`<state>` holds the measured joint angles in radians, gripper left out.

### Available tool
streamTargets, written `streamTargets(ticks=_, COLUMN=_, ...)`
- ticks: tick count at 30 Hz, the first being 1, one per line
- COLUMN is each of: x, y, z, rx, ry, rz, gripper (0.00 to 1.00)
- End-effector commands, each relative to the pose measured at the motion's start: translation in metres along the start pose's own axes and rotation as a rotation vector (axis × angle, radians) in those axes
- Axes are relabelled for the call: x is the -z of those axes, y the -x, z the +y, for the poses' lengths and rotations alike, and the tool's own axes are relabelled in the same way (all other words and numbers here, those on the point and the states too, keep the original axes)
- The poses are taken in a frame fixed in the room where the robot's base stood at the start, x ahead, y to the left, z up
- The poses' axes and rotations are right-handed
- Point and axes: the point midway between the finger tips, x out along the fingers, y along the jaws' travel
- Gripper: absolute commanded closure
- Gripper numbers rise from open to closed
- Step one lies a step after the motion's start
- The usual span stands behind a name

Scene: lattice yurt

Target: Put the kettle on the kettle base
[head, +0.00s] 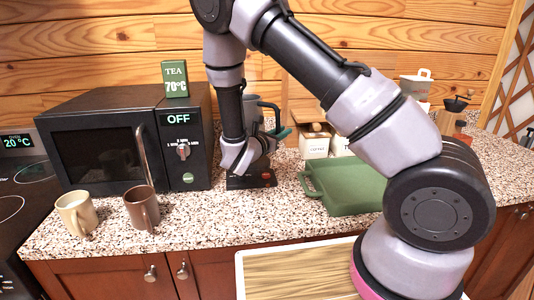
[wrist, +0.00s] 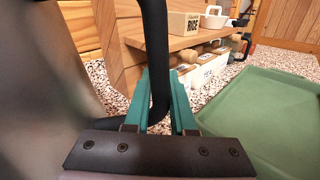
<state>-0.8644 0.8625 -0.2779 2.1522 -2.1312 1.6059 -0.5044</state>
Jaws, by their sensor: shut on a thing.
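The kettle is grey with a black handle. In the head view its upper part (head: 268,106) shows behind my forearm, and in the wrist view its blurred body (wrist: 40,85) fills the left side. My gripper's teal fingers (wrist: 160,95) are shut on the black handle (wrist: 157,50); a bit of them shows in the head view (head: 281,133). The black kettle base (head: 250,181), with a red spot at its front, sits on the counter below my wrist. My wrist hides the kettle's lower part, so I cannot tell whether it touches the base.
A black microwave (head: 120,140) with a green tea box (head: 174,79) on top stands left of the base. Two mugs, cream (head: 74,213) and brown (head: 141,208), stand in front of it. A green tray (head: 345,187) lies to the right; white canisters (head: 314,145) stand behind.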

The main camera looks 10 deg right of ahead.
Motion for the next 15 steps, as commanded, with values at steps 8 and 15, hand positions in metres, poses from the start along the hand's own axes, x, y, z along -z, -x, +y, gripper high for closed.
streamTargets(ticks=8, x=0.032, y=-0.001, z=-0.003, rx=0.002, ry=-0.005, rz=-0.003, gripper=1.00)
streamTargets(ticks=15, x=0.059, y=-0.002, z=-0.006, rx=0.003, ry=-0.002, rz=-0.002, gripper=1.00)
